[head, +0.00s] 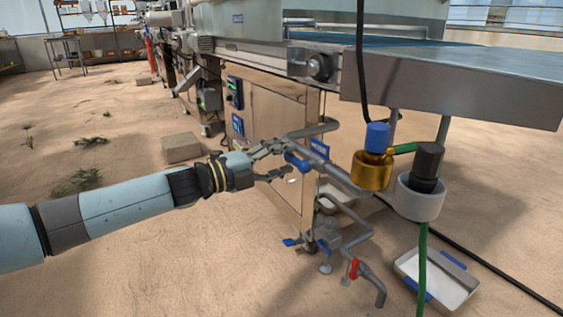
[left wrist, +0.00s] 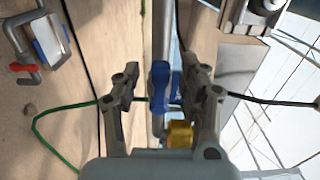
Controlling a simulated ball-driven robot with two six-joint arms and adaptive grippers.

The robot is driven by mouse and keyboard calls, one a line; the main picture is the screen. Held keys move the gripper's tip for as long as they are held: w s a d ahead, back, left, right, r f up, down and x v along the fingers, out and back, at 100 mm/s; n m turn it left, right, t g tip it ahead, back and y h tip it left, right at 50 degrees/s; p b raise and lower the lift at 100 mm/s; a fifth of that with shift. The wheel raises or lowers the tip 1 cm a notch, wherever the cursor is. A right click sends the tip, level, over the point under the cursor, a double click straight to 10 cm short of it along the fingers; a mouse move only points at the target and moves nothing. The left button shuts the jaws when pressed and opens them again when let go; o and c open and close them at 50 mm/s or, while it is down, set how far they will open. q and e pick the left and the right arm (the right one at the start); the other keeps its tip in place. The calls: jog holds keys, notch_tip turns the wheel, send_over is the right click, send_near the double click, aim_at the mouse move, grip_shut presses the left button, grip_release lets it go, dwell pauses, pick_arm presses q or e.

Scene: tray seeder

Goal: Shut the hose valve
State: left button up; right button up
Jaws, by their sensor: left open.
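A blue valve lever (head: 297,161) sits on a grey pipe at the corner of the machine cabinet. In the left wrist view the blue lever (left wrist: 160,87) stands between the two fingers. My left gripper (head: 284,160) is open, its fingers on either side of the lever; I cannot tell whether they touch it. Lower on the pipework are a red valve handle (head: 354,269) and a small blue handle (head: 290,242). A green hose (left wrist: 62,108) passes behind the fingers in the wrist view. My right gripper is not in view.
A brass fitting with a blue top (head: 372,172) and a grey cup with a black top (head: 419,196) are to the right. A metal tray (head: 468,291) lies on the floor below. The conveyor edge (head: 455,88) overhangs. Open floor lies to the left.

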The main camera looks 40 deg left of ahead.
pick_arm(q)
grip_shut()
